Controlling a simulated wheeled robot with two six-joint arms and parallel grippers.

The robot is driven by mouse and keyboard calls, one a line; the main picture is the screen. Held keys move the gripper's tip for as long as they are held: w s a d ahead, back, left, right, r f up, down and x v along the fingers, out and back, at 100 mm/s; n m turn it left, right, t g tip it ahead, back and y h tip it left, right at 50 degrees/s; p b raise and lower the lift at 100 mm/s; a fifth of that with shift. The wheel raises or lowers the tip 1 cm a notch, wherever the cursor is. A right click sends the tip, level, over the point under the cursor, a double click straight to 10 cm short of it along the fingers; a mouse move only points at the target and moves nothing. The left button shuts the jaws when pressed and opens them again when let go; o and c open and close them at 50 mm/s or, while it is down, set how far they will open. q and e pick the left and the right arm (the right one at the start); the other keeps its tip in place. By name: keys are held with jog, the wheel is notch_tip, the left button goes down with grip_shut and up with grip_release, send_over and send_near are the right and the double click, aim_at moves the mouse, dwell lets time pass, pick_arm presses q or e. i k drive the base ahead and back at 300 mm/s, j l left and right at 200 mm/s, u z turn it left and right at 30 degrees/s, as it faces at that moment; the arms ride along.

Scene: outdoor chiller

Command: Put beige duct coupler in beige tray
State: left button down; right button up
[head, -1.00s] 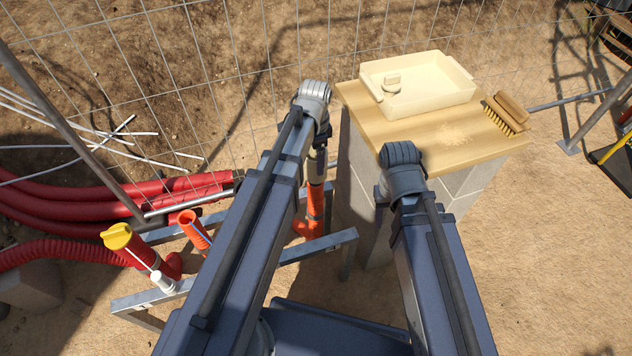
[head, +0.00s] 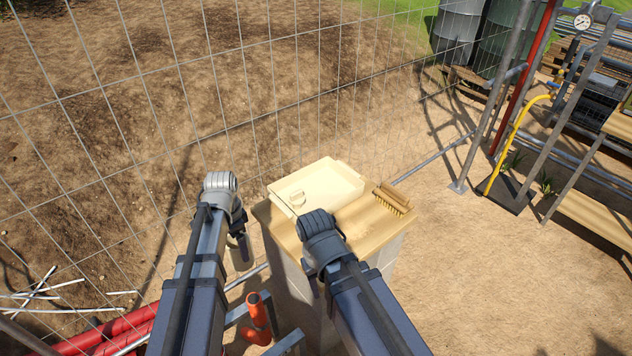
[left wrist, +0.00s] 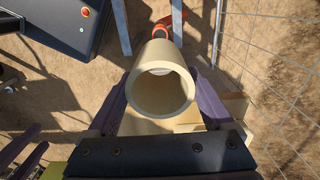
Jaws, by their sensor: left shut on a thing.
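The beige duct coupler (left wrist: 160,52) is a hollow pipe piece between the two fingers of my left gripper (left wrist: 162,88) in the left wrist view, its open end facing the camera. In the head view my left gripper (head: 240,246) hangs left of the block stand, mostly hidden behind my wrist, with part of the coupler showing below it. The beige tray (head: 345,184) lies on the stand's wooden top, right of and beyond my left gripper. My right wrist (head: 320,240) is over the stand's near edge; its fingers are hidden.
A wooden brush (head: 393,198) lies right of the tray on the wooden top (head: 372,238). A wire fence (head: 270,85) runs behind. An orange pipe (head: 257,318) stands low in front, left of the stand.

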aim_at(334, 186)
jog(key=l+u, duration=0.1)
jog(key=l, duration=0.45)
jog(key=k+l+u, duration=0.1)
jog(key=l, duration=0.5)
jog(key=i+l+u, duration=0.15)
jog(key=l, duration=0.3)
jog(key=i+l+u, duration=0.15)
jog(key=l, duration=0.3)
jog(key=i+l+u, duration=0.15)
jog(key=l, duration=0.3)
jog(key=l+u, duration=0.2)
jog(key=l, duration=0.3)
jog(key=i+l+u, duration=0.3)
jog(key=i+l, duration=0.45)
jog(key=l, duration=0.15)
